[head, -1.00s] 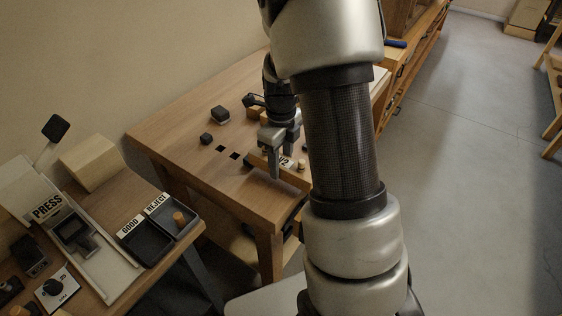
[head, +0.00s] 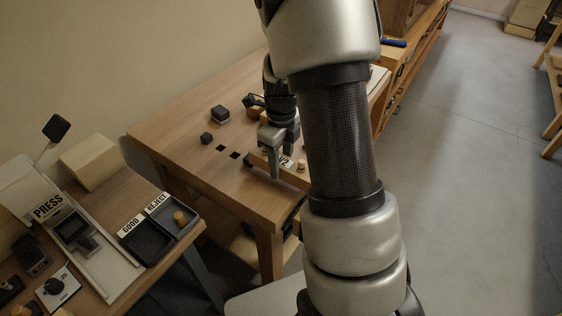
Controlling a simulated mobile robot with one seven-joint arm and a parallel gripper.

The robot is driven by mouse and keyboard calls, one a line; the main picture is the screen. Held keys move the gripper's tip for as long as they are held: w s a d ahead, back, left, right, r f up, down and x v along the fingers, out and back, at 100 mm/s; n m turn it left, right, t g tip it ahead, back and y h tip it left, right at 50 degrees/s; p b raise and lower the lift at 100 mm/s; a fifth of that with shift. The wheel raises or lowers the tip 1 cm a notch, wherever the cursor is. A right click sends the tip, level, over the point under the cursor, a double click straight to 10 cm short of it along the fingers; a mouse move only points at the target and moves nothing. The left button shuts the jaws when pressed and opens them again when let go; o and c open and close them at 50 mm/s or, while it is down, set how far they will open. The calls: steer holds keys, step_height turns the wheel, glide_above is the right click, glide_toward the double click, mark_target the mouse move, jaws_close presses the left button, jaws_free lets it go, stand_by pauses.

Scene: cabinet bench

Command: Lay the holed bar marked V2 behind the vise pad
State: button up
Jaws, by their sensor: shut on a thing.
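The bar carries a white label, partly hidden by a finger; a "2" can be made out. My arm covers the bar's right side, and its hole cannot be made out. I cannot tell whether the bar touches the bench top. I cannot surely pick out the vise pad; dark fittings and wood behind my gripper are mostly hidden by it.
The bench top (head: 175,130) is clear at left and front, with two dark square holes. Two dark blocks (head: 220,113) (head: 206,138) stand toward the back. A nearer table holds a press (head: 85,240) and good and reject trays (head: 150,239).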

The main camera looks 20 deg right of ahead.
steer(key=shift+f+b, duration=0.35)
steer(key=shift+f, duration=1.35)
stand_by(1.8)
steer(key=o, duration=1.5)
steer(key=shift+r+p, duration=3.25)
steer(key=shift+r, duration=0.3)
